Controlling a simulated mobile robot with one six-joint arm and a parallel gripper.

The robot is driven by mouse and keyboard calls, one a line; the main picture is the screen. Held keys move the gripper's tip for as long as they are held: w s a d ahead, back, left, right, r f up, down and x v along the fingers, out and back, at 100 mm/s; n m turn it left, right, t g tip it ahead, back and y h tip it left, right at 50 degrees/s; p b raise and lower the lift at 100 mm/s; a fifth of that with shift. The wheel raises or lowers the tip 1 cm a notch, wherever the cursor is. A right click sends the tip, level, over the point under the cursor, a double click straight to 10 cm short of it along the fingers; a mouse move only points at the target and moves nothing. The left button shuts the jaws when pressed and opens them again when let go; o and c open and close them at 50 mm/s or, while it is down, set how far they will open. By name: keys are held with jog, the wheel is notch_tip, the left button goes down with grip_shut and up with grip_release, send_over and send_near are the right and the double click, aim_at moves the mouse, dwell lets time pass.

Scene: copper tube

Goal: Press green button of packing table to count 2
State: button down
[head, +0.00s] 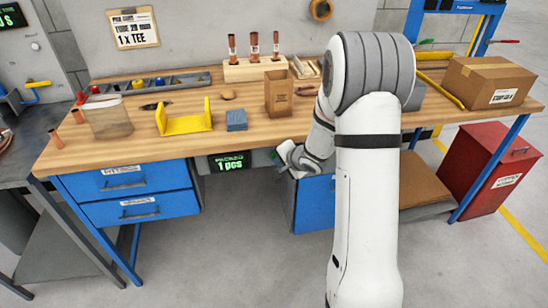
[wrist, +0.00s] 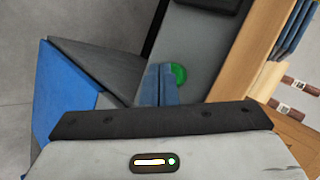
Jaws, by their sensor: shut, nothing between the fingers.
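The packing table (head: 190,140) has a wooden top and a grey front panel. A dark display (head: 230,162) hangs under its front edge and reads "PACKED 1 pcs" in green. In the wrist view the round green button (wrist: 180,74) sits on the grey panel. My gripper (wrist: 160,70) is shut and empty. Its blue fingertips lie just left of the button and partly overlap its edge in that view; I cannot tell whether they touch it. In the head view my gripper (head: 279,158) is below the table's front edge, right of the display, and the button is mostly hidden there.
A yellow bracket (head: 184,121), a blue block (head: 236,120) and a brown bag (head: 278,95) stand on top. A red bin (head: 488,170) is at right.

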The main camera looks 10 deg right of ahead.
jog(key=shift+w+p, duration=0.45)
jog(key=shift+w, duration=0.05)
jog(key=shift+s, duration=0.15)
dwell(0.5)
jog(key=shift+s, duration=0.8)
jog(key=shift+s, duration=0.1)
jog(key=s, duration=0.4)
jog(key=shift+s, duration=0.4)
dwell(0.3)
